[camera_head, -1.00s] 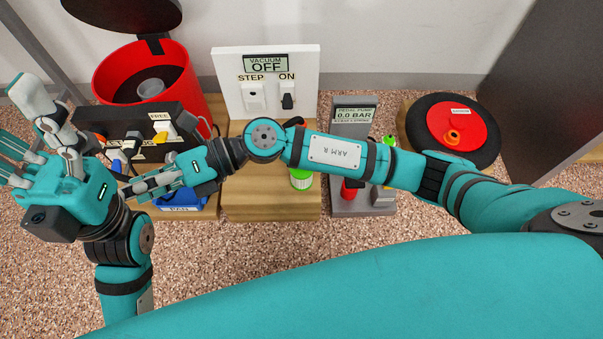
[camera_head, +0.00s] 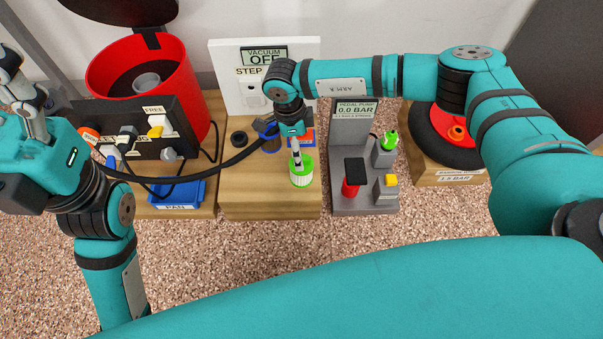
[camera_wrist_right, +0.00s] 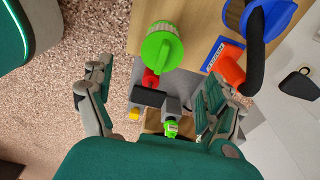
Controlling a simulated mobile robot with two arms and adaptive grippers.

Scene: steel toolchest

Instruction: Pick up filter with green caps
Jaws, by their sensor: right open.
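The filter with green caps (camera_head: 301,170) stands on the wooden block in the head view, with a light body and bright green ends. In the right wrist view its green cap (camera_wrist_right: 162,47) shows large at the top centre, and its body is mostly hidden behind it. My right gripper (camera_head: 296,143) points down just above and behind the filter; its fingers partly cover the filter's top.
A black hose (camera_head: 195,176) runs across to a blue-collared fitting (camera_head: 268,137) beside the filter. The pedal pump (camera_head: 353,200) stands close on the right. The vacuum panel (camera_head: 225,75) rises behind. A red bucket (camera_head: 196,75) and blue pan (camera_head: 180,194) are at left.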

